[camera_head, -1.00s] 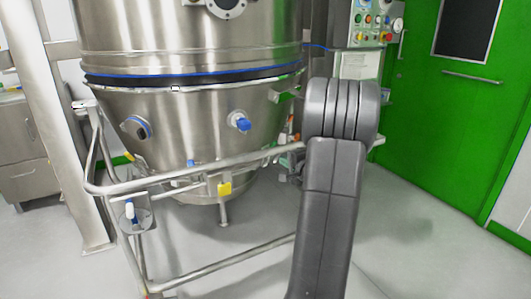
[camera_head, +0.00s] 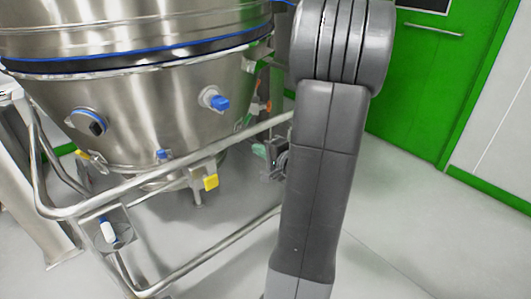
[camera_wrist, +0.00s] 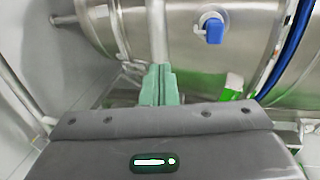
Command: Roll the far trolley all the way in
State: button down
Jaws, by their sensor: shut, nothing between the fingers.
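The trolley is a tubular steel frame with a top rail (camera_head: 150,183) and a lower rail (camera_head: 215,246), around a large steel bowl (camera_head: 150,105) with a blue-capped port (camera_head: 214,100). It stands at the left and centre of the head view. In the wrist view, one tube of the frame (camera_wrist: 157,35) runs straight ahead of my gripper (camera_wrist: 161,72). The green fingers are shut and empty, with their tips at the tube; I cannot tell whether they touch it. In the head view the gripper (camera_head: 260,150) shows partly beside the top rail, mostly behind my arm.
A green door (camera_head: 415,85) with a horizontal bar is at the back right. The grey floor (camera_head: 400,215) at the right is clear. A pale post (camera_head: 45,215) stands at the left. A yellow tag (camera_head: 211,182) hangs below the bowl.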

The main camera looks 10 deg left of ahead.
aim_at(237, 140)
jog(key=b+x, duration=0.1)
jog(key=x, duration=0.8)
jog(key=shift+w+f, duration=0.1)
